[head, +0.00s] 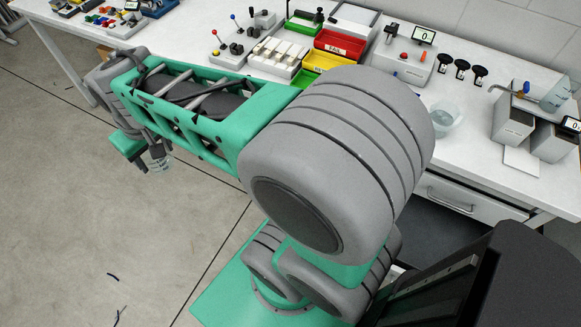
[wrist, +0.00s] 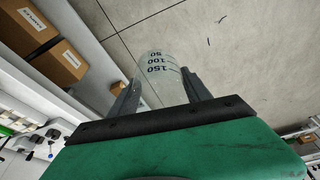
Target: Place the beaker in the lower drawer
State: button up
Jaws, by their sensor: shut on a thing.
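The clear beaker with dark volume marks (wrist: 159,72) is between the two fingers of my gripper (wrist: 160,88) in the wrist view. The gripper is shut on it. In the head view the beaker (head: 159,158) hangs below my gripper (head: 152,150) at the left, over open floor and away from the bench. A white drawer front with a bar handle (head: 472,203) is under the bench at the right. A dark space shows below it. My arm hides part of this area, and I cannot tell whether a lower drawer is open there.
The white bench (head: 395,88) carries red, yellow and green bins (head: 338,43), a clear round container (head: 442,117), several black knobs and grey boxes (head: 513,123). Cardboard boxes (wrist: 57,62) are on a shelf in the wrist view. The concrete floor (head: 90,210) at left is mostly clear.

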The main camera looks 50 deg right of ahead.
aim_at(422, 242)
jog(key=u, duration=0.2)
jog(key=k, duration=0.95)
jog(key=z, duration=0.8)
